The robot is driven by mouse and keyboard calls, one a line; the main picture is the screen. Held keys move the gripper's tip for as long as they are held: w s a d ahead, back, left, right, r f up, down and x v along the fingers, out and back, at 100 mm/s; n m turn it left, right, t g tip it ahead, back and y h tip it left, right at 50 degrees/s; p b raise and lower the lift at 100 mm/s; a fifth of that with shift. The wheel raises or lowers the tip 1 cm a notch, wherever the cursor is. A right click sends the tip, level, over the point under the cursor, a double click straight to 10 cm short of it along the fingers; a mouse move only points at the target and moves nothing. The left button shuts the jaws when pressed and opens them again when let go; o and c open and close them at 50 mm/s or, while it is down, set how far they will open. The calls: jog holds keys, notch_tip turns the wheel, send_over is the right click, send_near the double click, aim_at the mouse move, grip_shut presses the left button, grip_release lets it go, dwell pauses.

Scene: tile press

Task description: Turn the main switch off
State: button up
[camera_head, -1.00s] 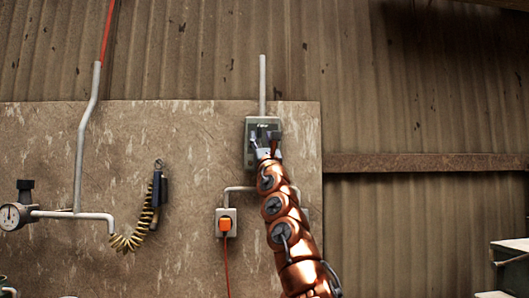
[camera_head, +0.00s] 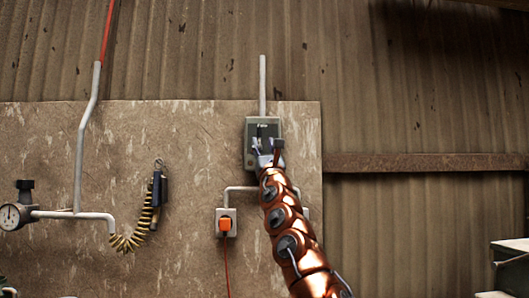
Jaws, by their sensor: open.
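The main switch (camera_head: 250,123) is a grey box on the wall panel, with a vertical pipe running up from its top. A dark, narrow lever or slot shows upright on its front face. My gripper (camera_head: 267,148) is in front of the lower part of the box, its two fingers spread apart with nothing between them. The fingertips point up and sit just below the dark lever in the picture. I cannot tell whether they touch the box. The gripper hides the lower right part of the box.
An outlet (camera_head: 226,229) with an orange plug (camera_head: 225,224) and cord is below left of the switch. A coiled yellow hose (camera_head: 138,232) hangs further left, near a pressure gauge (camera_head: 12,216). Grey boxes (camera_head: 512,262) stand at lower right. A horizontal beam (camera_head: 430,163) crosses the right wall.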

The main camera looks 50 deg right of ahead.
jog(key=shift+v, duration=0.95)
jog(key=shift+d+f, duration=0.1)
jog(key=shift+f, duration=0.1)
